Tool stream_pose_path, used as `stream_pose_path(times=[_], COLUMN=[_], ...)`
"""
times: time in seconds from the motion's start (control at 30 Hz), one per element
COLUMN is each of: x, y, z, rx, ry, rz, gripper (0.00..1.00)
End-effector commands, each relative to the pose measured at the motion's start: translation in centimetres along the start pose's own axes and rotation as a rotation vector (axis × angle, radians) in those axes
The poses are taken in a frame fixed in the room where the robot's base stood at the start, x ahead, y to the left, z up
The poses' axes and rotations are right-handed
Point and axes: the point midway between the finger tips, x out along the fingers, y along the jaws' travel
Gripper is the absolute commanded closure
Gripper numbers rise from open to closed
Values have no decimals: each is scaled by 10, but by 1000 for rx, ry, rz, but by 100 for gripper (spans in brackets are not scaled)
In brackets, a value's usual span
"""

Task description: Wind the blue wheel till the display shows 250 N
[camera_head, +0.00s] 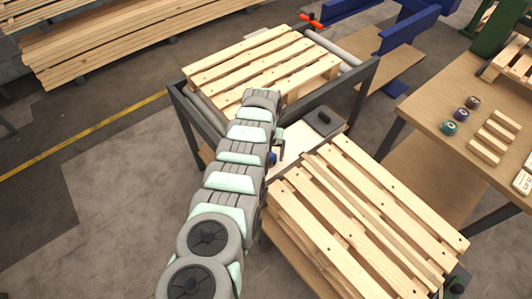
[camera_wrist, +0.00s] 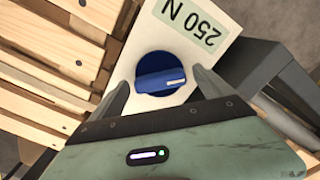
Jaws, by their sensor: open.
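The blue wheel (camera_wrist: 160,73) is a round knob with a raised grip bar and a white pointer line, set on a pale panel (camera_wrist: 205,17). The green display (camera_wrist: 190,20) on that panel reads 250 N, upside down in the wrist view. My gripper (camera_wrist: 160,82) is open, with one finger on each side of the wheel; I cannot tell whether either finger touches it. In the head view a bit of the blue wheel (camera_head: 272,160) shows beside my arm, close to my gripper (camera_head: 280,142); the display is hidden there.
A pallet on a dark-framed conveyor (camera_head: 359,88) lies beyond the panel, and stacked pallets (camera_head: 365,205) stand close at the right. A dark object (camera_head: 323,117) lies on the pale surface. A wooden table (camera_head: 430,100) at the right holds small coloured rolls and wood blocks.

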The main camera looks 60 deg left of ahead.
Motion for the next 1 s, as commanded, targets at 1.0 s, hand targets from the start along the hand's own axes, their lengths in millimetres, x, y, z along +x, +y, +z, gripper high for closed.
stream_pose_path(times=[1.0], x=[-107], y=[0], z=[1], rx=[0], ry=[-2], rz=[0], gripper=[9])
